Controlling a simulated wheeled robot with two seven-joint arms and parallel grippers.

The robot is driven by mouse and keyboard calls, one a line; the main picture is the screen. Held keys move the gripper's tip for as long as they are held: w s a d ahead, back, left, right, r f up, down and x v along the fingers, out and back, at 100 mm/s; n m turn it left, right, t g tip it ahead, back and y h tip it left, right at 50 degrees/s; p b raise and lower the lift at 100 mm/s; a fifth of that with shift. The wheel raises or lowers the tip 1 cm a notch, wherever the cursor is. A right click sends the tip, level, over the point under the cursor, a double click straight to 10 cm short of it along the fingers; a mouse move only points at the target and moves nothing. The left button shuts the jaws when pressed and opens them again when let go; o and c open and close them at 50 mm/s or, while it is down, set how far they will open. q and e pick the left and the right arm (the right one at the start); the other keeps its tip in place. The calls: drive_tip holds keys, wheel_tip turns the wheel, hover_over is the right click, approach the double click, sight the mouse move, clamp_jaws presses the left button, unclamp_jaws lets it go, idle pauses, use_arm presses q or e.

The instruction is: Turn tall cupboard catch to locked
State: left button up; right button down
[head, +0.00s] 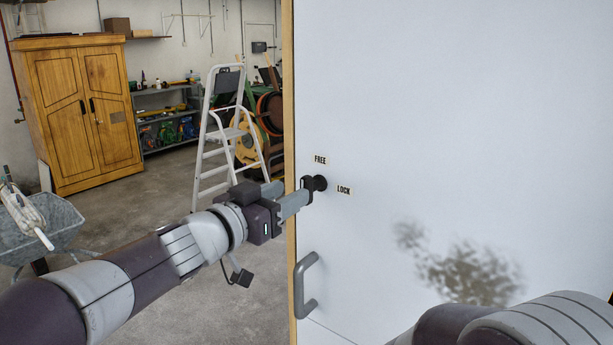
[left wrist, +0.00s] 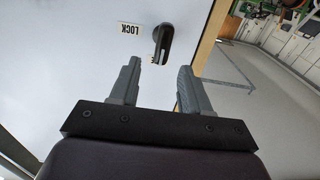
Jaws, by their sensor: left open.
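The catch (head: 319,183) is a small dark knob near the left edge of the white cupboard door (head: 450,110). A FREE label (head: 320,159) is above it and a LOCK label (head: 343,189) is to its right. In the left wrist view the catch (left wrist: 163,40) is an elongated dark grip beside the LOCK label (left wrist: 131,28), with a pale mark at its near end. I cannot tell which label it is set to. My left gripper (head: 295,192) is open, with its fingertips close to the catch. In the left wrist view the catch lies just beyond the gap between the fingers (left wrist: 160,70).
A grey pull handle (head: 306,285) is on the door below the catch. My right arm shows at the bottom right, its gripper out of view. Behind are a stepladder (head: 222,130), a wooden cupboard (head: 75,110), shelves and a wheelbarrow (head: 38,232). Floor between is clear.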

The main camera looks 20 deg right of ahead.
sight(303, 185)
use_arm(q)
drive_tip(key=p+x, duration=0.1)
drive_tip(key=x, duration=0.4)
drive_tip(key=shift+w+d, duration=0.15)
drive_tip(key=shift+w, duration=0.2)
drive_tip(key=shift+d+r+p, duration=0.1)
drive_tip(key=shift+d+p, duration=0.15)
drive_tip(key=shift+p, duration=0.05)
drive_tip(key=shift+w+d, duration=0.2)
drive_tip(key=shift+w, duration=0.05)
drive_tip(key=c, duration=0.9)
drive_tip(key=shift+s, duration=0.1)
clamp_jaws()
